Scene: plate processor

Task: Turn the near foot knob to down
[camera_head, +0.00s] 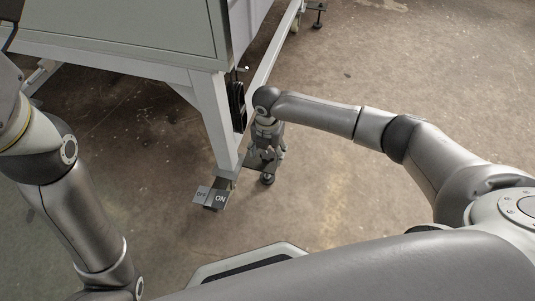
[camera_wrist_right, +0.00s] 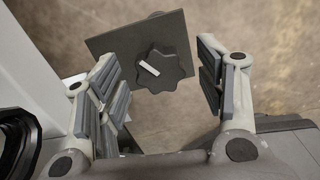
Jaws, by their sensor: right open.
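The near foot knob (camera_wrist_right: 165,72) is a dark, lobed knob with a white bar mark, on a flat dark plate (camera_wrist_right: 112,42) in the right wrist view. The white mark slants from upper left to lower right. My right gripper (camera_wrist_right: 157,66) is open, with one finger on each side of the knob and gaps showing. In the head view my right gripper (camera_head: 265,155) points down beside the near machine leg (camera_head: 219,125) and largely hides the knob. My left arm shows at the left, but its gripper is out of view.
An OFF/ON sign (camera_head: 211,197) sits at the base of the near leg, left of my right gripper. The machine's cabinet (camera_head: 125,30) stands above. Another foot (camera_head: 317,22) is farther back. The floor to the right is clear.

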